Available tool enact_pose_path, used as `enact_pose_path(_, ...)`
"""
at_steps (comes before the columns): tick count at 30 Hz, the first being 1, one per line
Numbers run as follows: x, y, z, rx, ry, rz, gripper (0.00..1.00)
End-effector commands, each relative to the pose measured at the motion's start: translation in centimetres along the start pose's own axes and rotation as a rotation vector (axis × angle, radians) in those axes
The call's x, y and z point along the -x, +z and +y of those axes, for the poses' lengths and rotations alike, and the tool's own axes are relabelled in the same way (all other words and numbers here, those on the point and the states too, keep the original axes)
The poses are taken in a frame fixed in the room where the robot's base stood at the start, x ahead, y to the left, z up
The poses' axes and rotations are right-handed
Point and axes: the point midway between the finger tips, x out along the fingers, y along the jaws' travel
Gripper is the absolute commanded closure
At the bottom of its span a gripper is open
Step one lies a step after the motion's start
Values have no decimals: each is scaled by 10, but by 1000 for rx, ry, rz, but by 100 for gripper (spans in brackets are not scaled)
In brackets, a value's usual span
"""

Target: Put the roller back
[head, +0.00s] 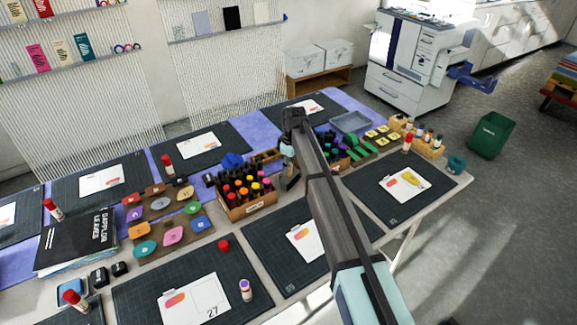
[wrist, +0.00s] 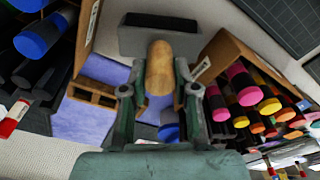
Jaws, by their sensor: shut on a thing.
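The roller has a tan wooden handle (wrist: 159,68) and a wide dark grey head (wrist: 160,36). My gripper (wrist: 160,95) is shut on the handle in the wrist view, with one finger on each side. The roller's head points toward the top of that view, above the gap between two marker boxes. In the head view my gripper (head: 288,150) is between these boxes, partly hidden by my arm. A brown wooden block with openings (wrist: 92,92) lies on the purple cloth at left in the wrist view.
A cardboard box of colourful markers (head: 247,205) stands left of my gripper in the head view. Another box of darker markers (head: 330,145) stands to its right. Cutting mats (head: 262,250), paper cards and glue sticks cover much of the table. A grey tray (head: 350,122) lies farther back.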

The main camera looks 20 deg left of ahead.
Motion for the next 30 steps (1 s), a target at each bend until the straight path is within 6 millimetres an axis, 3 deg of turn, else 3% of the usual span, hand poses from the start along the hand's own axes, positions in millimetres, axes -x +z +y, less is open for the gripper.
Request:
enact_pose_path(4, -11, 1, 0, 0, 1, 1, 100)
enact_pose_path(27, -26, 3, -1, 0, -2, -1, 100)
enact_pose_path(28, -27, 3, -1, 0, -3, -2, 67)
enact_pose_path(30, -26, 3, -1, 0, -3, -1, 46)
